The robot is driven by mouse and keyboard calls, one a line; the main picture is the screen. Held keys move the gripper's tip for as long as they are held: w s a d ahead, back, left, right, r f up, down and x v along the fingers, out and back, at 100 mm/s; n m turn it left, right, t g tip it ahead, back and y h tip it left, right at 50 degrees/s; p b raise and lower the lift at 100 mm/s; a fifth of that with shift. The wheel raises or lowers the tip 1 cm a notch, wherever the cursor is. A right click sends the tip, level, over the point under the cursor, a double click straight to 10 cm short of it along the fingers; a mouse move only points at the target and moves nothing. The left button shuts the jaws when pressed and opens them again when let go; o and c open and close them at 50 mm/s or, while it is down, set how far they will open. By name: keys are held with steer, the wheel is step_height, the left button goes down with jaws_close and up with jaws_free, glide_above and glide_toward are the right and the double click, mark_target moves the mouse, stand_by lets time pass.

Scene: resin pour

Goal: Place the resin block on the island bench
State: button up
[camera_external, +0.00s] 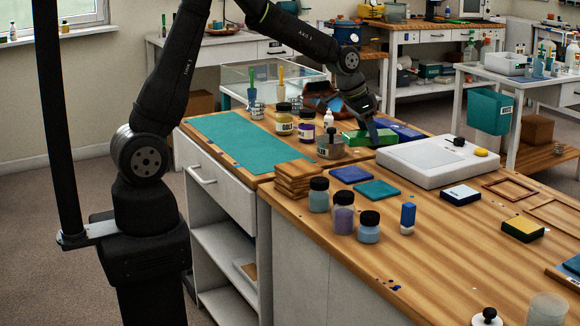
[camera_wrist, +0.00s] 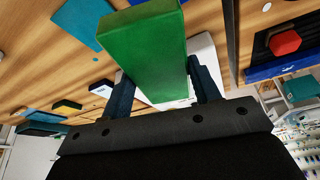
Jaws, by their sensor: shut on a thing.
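The resin block appears to be the bright green block (camera_external: 368,138), which also fills the upper middle of the wrist view (camera_wrist: 143,50). My gripper (camera_external: 372,128) is shut on it; in the wrist view the two dark fingers (camera_wrist: 163,88) sit on either side of the block. I cannot tell whether the block touches the wood.
A white slab device (camera_external: 420,165) stands just right of the block. A dark blue tray (camera_external: 402,131) lies behind. Bottles (camera_external: 343,218) and flat blocks are in front. Bare wood shows at the front right.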

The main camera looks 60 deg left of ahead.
steer(key=w+d+r+n+y, duration=0.1)
steer(key=w+d+r+n, duration=0.35)
steer(key=w+d, duration=0.75)
steer(key=m, duration=0.2)
glide_above(428, 155)
steer(key=s, duration=0.1)
steer(key=shift+n, duration=0.25)
step_height(428, 155, down, 6)
steer(key=shift+s+r, duration=0.1)
steer(key=shift+r, duration=0.1)
steer(key=shift+f, duration=1.95)
steer(key=shift+f, duration=0.15)
steer(key=o, duration=1.1)
steer(key=shift+o, duration=0.2)
